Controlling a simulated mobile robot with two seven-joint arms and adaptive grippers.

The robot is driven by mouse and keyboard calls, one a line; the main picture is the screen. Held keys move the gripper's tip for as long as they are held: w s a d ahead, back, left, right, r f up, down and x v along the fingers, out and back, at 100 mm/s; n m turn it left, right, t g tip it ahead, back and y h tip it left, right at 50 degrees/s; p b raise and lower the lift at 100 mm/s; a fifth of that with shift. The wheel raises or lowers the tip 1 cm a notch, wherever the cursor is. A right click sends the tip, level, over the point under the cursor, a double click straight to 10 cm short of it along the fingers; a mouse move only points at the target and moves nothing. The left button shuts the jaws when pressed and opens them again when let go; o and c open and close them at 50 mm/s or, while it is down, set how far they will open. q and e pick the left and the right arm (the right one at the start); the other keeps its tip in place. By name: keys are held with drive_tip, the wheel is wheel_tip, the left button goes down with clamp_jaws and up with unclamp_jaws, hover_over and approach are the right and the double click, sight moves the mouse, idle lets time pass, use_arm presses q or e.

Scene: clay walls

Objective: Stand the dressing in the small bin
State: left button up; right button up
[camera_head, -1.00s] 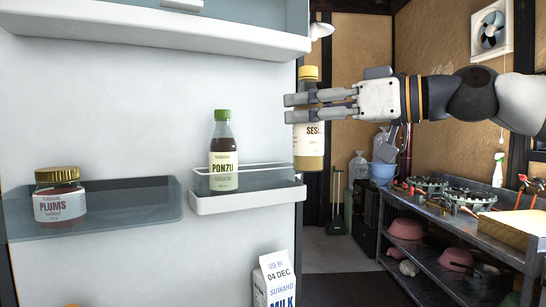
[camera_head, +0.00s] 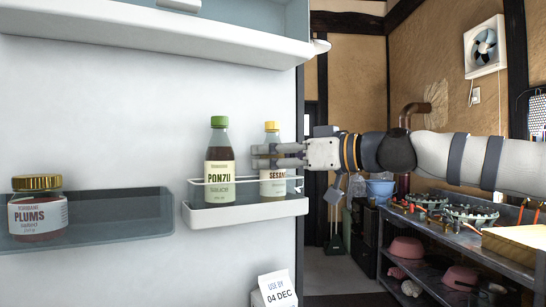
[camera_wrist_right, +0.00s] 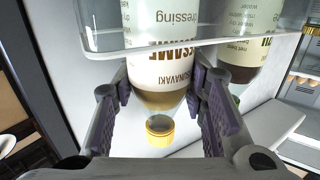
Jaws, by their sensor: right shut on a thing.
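The dressing (camera_head: 272,187), a bottle with a yellow cap and a label reading SESAME, stands upright in the right part of the small bin (camera_head: 246,212) on the fridge door. My right gripper (camera_head: 264,156) comes from the right and is shut on the bottle's upper part. In the right wrist view, which shows things upside down, the dressing (camera_wrist_right: 165,70) is between the fingers of the right gripper (camera_wrist_right: 160,92), and its lower part is behind the clear rim of the small bin (camera_wrist_right: 215,42). The bottle's base is hidden. My left gripper is not in view.
A green-capped ponzu bottle (camera_head: 219,168) stands in the same bin, left of the dressing. A plums jar (camera_head: 38,210) is in the wider bin (camera_head: 120,215) at left. A milk carton (camera_head: 275,288) is below. A metal shelf unit (camera_head: 450,236) stands at the right.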

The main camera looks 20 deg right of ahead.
drive_tip(key=shift+r, duration=0.1)
drive_tip(key=shift+f, duration=0.2)
drive_tip(key=o, duration=1.3)
drive_tip(key=shift+o, duration=0.2)
drive_tip(key=shift+r, duration=0.2)
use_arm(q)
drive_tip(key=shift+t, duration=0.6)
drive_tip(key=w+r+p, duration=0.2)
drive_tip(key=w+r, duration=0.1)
use_arm(e)
drive_tip(key=v, duration=1.2)
